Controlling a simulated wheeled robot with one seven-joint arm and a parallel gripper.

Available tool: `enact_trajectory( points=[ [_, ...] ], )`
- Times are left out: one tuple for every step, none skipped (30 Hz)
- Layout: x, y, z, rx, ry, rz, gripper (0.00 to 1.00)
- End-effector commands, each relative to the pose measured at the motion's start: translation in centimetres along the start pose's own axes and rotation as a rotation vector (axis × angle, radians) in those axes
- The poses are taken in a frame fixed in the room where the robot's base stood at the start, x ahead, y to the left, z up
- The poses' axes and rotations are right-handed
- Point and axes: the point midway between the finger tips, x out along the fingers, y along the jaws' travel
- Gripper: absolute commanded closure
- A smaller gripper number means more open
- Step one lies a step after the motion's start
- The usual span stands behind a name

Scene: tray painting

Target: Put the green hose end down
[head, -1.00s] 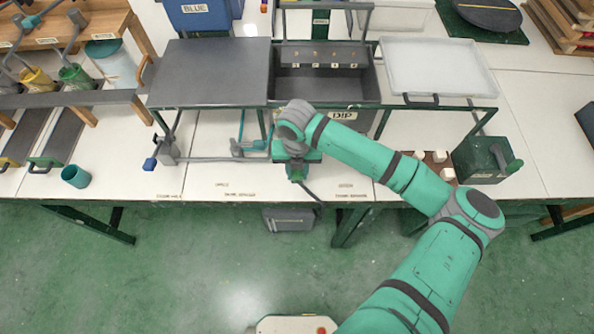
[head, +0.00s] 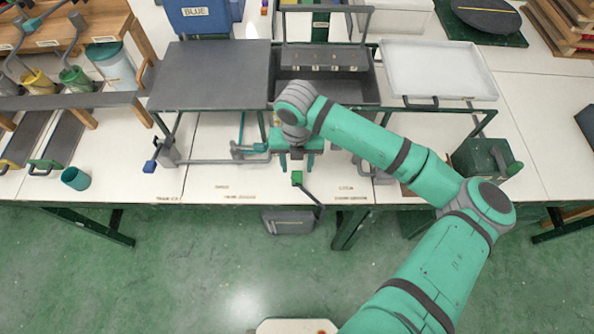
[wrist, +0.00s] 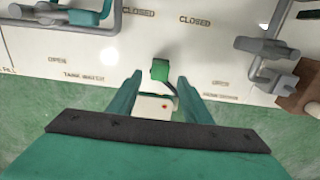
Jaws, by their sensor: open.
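The green hose end (head: 297,178) lies on the white bench top near its front edge, with a dark hose running from it over the edge. It also shows in the wrist view (wrist: 159,70), just beyond and between my fingertips. My gripper (head: 297,168) is open, with its two teal fingers apart above and behind the hose end. In the wrist view my gripper (wrist: 154,84) has nothing between its fingers that it grips. The hose end looks free of both fingers.
Grey pipes with a blue-ended handle (head: 150,166) stand left of the gripper. The dip tank (head: 325,92) is behind the arm. A teal cup (head: 75,178) is at far left. A green box (head: 478,158) stands at right. Bench space left of the hose end is clear.

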Motion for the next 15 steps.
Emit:
enact_trajectory(
  points=[
    [-1.1, 0.0, 0.1, -0.001, -0.003, 0.0, 0.55],
    [-1.6, 0.0, 0.1, -0.002, -0.003, 0.0, 0.55],
    [-2.3, 0.0, 0.0, -0.002, -0.002, 0.0, 0.55],
    [-2.8, 0.0, 0.0, -0.002, -0.002, 0.0, 0.55],
    [-3.2, 0.0, 0.0, -0.002, -0.002, 0.0, 0.55],
    [-3.8, 0.0, 0.1, -0.001, -0.002, 0.0, 0.55],
    [-4.1, 0.0, 0.1, 0.0, -0.001, 0.001, 0.55],
    [-4.5, 0.0, 0.0, 0.0, -0.001, 0.0, 0.55],
    [-4.8, 0.0, 0.0, 0.0, -0.001, -0.001, 0.55],
    [-5.0, 0.0, 0.0, 0.0, -0.001, -0.001, 0.55],
    [-5.2, 0.0, 0.0, 0.001, -0.001, 0.0, 0.55],
    [-5.4, 0.1, 0.0, 0.001, -0.002, 0.003, 0.55],
    [-5.5, 0.3, 0.1, 0.002, -0.003, 0.008, 0.55],
    [-5.5, 0.6, 0.1, 0.004, -0.006, 0.017, 0.55],
    [-5.5, 1.4, 0.2, 0.009, -0.013, 0.036, 0.55]
  ],
)
